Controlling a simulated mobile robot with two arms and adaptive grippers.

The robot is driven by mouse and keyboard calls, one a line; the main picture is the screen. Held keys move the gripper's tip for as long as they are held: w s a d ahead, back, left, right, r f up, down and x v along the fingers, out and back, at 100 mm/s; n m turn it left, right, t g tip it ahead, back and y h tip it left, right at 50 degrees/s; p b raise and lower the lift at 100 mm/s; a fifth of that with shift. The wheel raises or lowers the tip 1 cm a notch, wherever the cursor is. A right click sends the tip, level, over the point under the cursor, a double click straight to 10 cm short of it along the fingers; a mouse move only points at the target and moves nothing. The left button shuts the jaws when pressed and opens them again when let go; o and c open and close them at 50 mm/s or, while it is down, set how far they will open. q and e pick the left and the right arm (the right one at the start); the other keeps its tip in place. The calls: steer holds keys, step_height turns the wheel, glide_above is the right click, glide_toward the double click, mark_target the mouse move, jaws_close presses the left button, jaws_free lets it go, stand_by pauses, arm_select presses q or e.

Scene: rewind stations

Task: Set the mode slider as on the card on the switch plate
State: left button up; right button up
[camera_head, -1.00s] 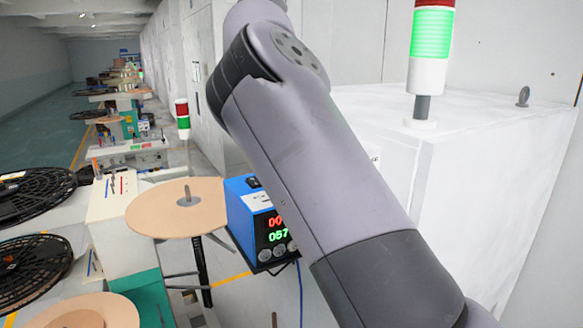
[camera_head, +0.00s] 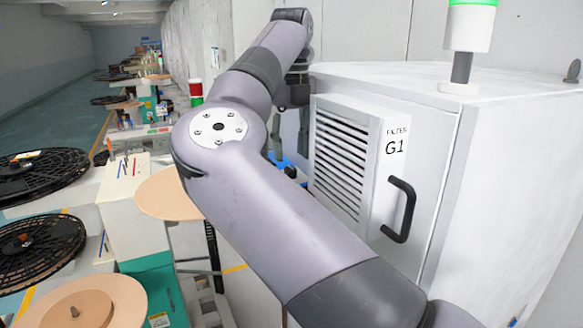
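My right arm crosses the middle of the view. Its gripper (camera_head: 291,145) hangs point down behind the forearm, left of the white filter cabinet's louvred door. The two grey fingers look apart with nothing seen between them, though the forearm hides part of the gripper. A blue box (camera_head: 292,161) shows only as a small strip just below the fingers. I cannot make out the mode slider, the switch plate or its card. My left gripper is not in view.
The white cabinet (camera_head: 520,185) marked G1 fills the right side, with a black handle (camera_head: 399,210) and a signal tower (camera_head: 468,40) on top. The aisle (camera_head: 60,130) at far left is clear.

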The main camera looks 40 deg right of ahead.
mark_target(291, 167)
steer(key=f, duration=0.2)
steer(key=shift+s+a+f, duration=0.2)
steer(key=shift+a+f, duration=0.15)
steer(key=shift+a, duration=0.05)
steer(key=shift+d+f, duration=0.2)
steer(key=shift+f, duration=0.15)
steer(key=shift+c, duration=0.4)
jaws_close()
